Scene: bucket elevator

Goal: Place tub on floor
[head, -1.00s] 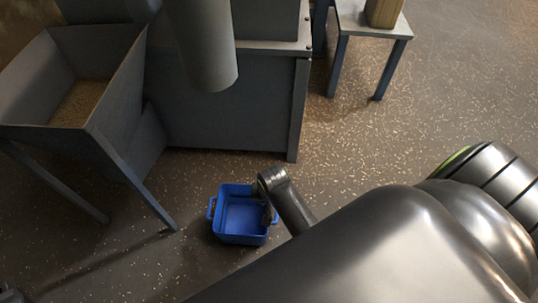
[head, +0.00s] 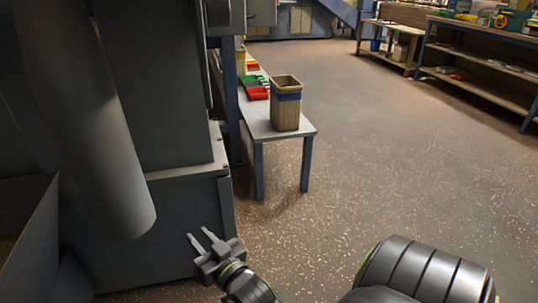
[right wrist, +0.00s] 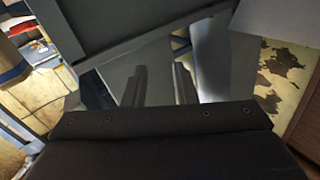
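The blue tub is in neither view now. My right gripper (head: 198,234) is at the bottom of the head view, in front of the dark grey machine housing. Its two fingers are apart with nothing between them. In the right wrist view the fingers (right wrist: 159,68) also show apart and empty, with grey machine panels beyond. The speckled floor (head: 370,190) is bare at the middle and right of the head view. My left gripper is not in view.
A grey machine housing (head: 170,235) and a hanging grey chute (head: 100,150) fill the left. A bench (head: 285,139) holds a tan bin with a blue band (head: 286,110) and red and green trays. Shelves (head: 480,60) stand back right. The middle floor is free.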

